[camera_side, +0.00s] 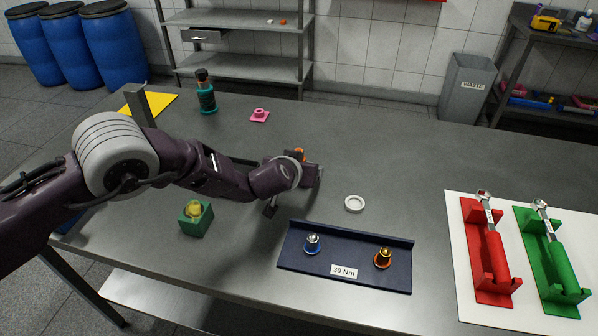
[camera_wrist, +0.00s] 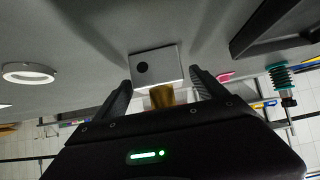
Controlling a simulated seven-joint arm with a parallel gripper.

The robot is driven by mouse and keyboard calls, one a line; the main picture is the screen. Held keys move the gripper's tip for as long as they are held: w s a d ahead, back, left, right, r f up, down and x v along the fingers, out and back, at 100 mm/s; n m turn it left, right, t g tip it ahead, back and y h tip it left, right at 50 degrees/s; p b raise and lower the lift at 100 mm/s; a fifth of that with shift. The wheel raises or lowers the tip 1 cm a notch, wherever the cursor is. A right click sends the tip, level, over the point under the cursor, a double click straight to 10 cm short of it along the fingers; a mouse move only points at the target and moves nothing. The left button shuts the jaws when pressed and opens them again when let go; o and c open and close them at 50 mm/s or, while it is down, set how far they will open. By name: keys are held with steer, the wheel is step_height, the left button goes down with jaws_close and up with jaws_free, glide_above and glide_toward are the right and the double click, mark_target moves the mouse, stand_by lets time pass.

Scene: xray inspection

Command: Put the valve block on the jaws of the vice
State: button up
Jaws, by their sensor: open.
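The valve block looks to be the pale grey block (camera_wrist: 157,64) with a dark round hole and a brass-coloured part (camera_wrist: 161,97), seen in the wrist view. It lies just beyond and between the two fingertips of my gripper (camera_wrist: 162,79). The fingers are apart, with a gap visible on either side of the brass part. I cannot tell whether either finger touches the block. In the side view my gripper (camera_side: 285,190) is low over the table's middle, and my arm hides most of the block's area. I cannot pick out the vice with certainty.
A navy tray (camera_side: 318,262) with two fittings lies in front, right of my gripper. A white ring (camera_side: 355,203) is to the right. A green block (camera_side: 197,223) with a yellow top stands to the left. A teal bottle (camera_side: 206,93) and pink part (camera_side: 260,116) stand behind.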

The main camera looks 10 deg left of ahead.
jaws_close()
step_height(320, 180, up, 10)
steer(key=shift+f, duration=0.25)
steer(key=shift+r, duration=0.4)
steer(key=shift+a, duration=0.1)
